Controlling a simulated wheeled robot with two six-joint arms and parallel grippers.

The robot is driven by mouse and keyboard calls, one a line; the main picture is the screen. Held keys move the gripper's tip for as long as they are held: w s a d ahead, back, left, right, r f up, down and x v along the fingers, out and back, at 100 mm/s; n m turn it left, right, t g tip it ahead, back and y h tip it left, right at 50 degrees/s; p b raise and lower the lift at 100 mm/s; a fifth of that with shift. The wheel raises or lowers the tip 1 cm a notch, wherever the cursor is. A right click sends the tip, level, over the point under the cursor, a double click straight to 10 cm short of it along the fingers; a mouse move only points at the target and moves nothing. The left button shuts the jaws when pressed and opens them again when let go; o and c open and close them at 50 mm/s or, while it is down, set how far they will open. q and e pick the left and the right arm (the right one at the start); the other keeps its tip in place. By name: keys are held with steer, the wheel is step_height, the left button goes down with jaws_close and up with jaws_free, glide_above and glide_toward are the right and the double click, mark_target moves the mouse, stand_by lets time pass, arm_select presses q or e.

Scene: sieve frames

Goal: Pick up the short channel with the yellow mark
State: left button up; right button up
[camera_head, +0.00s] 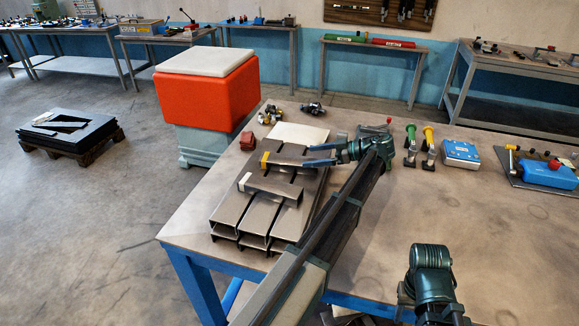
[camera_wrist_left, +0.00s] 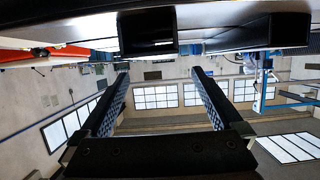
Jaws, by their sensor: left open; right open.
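The short channel with the yellow mark (camera_head: 281,161) lies across the top of the pile of grey channels, its yellow band at its left end. My left gripper (camera_head: 315,155) is open, its blue fingers pointing left over this channel's right part. I cannot tell whether they touch it. In the left wrist view both fingers (camera_wrist_left: 159,73) are spread with nothing between them. A second short channel with a white mark (camera_head: 270,190) lies nearer, across the same pile. My right arm shows at the lower right, but its gripper fingers do not show.
Long grey channels (camera_head: 232,209) lie side by side beneath the short ones on the table (camera_head: 190,224). Clamps with yellow and green handles (camera_head: 428,137) and a blue box (camera_head: 461,153) stand right.

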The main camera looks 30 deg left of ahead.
mark_target(292, 159)
arm_select(q)
steer(key=shift+x, duration=1.15)
steer(key=shift+b+x, duration=1.25)
steer(key=shift+x, duration=1.35)
steer(key=shift+s, duration=0.1)
jaws_close()
